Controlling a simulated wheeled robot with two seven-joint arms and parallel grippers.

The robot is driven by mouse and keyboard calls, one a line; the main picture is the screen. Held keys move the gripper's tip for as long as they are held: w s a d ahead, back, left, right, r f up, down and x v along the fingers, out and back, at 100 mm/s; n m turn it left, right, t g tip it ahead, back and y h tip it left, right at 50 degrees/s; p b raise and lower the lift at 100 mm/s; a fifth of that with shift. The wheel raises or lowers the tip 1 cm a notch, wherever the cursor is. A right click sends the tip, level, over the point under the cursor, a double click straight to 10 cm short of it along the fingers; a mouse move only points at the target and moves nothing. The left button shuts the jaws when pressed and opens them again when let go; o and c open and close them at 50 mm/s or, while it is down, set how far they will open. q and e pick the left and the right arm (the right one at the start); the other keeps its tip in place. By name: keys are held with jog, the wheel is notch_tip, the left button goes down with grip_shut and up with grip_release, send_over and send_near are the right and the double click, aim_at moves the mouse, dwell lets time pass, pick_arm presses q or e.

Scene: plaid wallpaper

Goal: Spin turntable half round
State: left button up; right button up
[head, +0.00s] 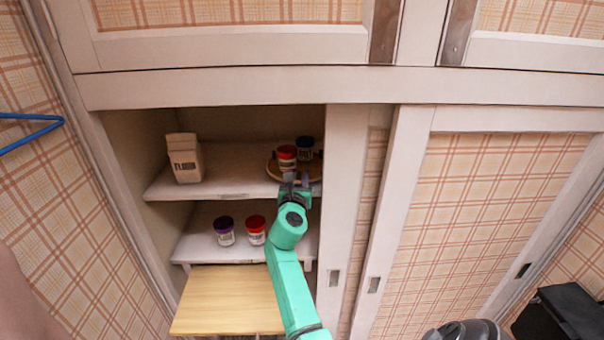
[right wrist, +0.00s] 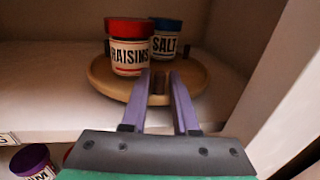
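The round wooden turntable (head: 272,172) sits on the upper shelf, at its right end. In the right wrist view the turntable (right wrist: 205,75) carries a red-lidded RAISINS jar (right wrist: 129,55) at the front left and a blue-lidded SALT jar (right wrist: 165,42) behind it. A short brown peg (right wrist: 160,82) stands up at its front rim. My right gripper (right wrist: 161,80) is open, with its two purple fingers pointing at the rim, one on each side of the peg. I cannot tell whether either finger touches it. My left gripper is not in view.
A carton (head: 185,158) stands at the left of the upper shelf. A purple-lidded jar (head: 224,231) and a red-lidded jar (head: 256,230) stand on the lower shelf. The cabinet's white upright (head: 343,180) is close on the right. A wooden board (head: 225,300) lies below.

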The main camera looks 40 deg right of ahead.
jog(key=shift+s+a+r, duration=0.1)
jog(key=shift+a, duration=0.05)
jog(key=shift+s+a+r, duration=0.1)
jog(key=shift+s+a, duration=0.05)
grip_shut()
dwell(1.1)
